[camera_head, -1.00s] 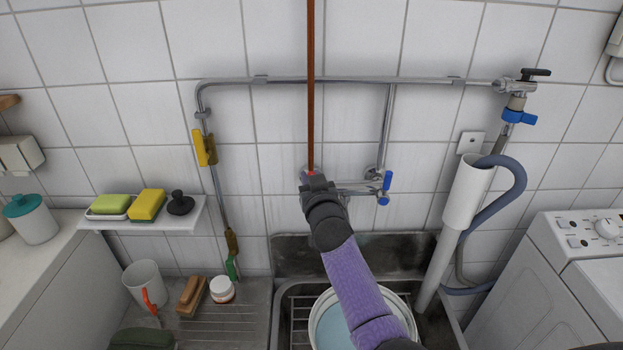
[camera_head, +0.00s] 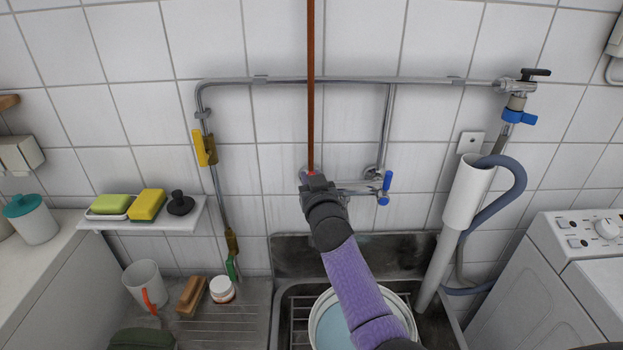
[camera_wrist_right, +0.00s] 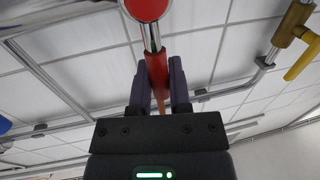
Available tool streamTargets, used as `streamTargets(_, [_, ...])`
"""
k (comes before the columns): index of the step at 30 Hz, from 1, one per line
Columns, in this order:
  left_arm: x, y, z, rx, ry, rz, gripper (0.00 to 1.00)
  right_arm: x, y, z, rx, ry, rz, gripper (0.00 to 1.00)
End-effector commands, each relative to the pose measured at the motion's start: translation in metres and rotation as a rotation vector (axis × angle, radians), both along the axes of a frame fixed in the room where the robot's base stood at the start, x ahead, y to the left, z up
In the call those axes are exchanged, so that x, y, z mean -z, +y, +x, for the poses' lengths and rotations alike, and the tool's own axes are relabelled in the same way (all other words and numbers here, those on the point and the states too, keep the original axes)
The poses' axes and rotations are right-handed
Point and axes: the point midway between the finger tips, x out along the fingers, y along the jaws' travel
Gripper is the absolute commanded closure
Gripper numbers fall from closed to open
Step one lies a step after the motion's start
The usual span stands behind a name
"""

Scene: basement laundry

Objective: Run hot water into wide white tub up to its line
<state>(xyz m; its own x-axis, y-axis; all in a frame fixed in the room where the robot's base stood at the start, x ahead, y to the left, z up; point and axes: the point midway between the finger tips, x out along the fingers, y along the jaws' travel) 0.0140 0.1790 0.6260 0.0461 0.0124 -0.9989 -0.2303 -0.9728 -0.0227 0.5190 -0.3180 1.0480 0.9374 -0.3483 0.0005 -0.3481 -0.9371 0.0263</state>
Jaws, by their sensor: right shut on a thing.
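The wide white tub (camera_head: 404,308) stands in the sink, with pale blue showing inside it. My right forearm hides part of it, and I cannot make out its line. My right gripper (camera_head: 312,182) is up at the wall tap (camera_head: 350,188). In the right wrist view, the gripper (camera_wrist_right: 158,78) is shut on a red tap handle (camera_wrist_right: 156,66), with a red round knob on a chrome stem just beyond. A blue tap handle (camera_head: 386,181) sits to the right on the same tap. The spout and any stream are hidden. My left gripper is not in view.
A copper pipe (camera_head: 310,80) runs up the wall above the tap. A white standpipe (camera_head: 467,192) with a grey-blue hose (camera_head: 515,190) stands right of the tub. The metal sink (camera_head: 285,300) edges the tub. A drainboard (camera_head: 240,320) with a mug and brush lies left.

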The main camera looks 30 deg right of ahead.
Motion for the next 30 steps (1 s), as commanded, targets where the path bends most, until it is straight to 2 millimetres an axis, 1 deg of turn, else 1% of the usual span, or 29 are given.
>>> streamTargets(7, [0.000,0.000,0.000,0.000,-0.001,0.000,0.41,0.001,0.001,0.000,0.000,0.009,-0.009,1.00])
streamTargets(11, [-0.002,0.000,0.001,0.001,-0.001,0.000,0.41,0.001,0.003,0.002,0.000,0.031,-0.044,1.00])
streamTargets(20, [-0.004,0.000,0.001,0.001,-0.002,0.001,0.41,0.003,0.014,0.008,-0.002,0.132,-0.209,1.00])
streamTargets(30, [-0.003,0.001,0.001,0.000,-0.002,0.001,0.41,0.008,0.023,0.014,-0.001,0.234,-0.374,1.00])
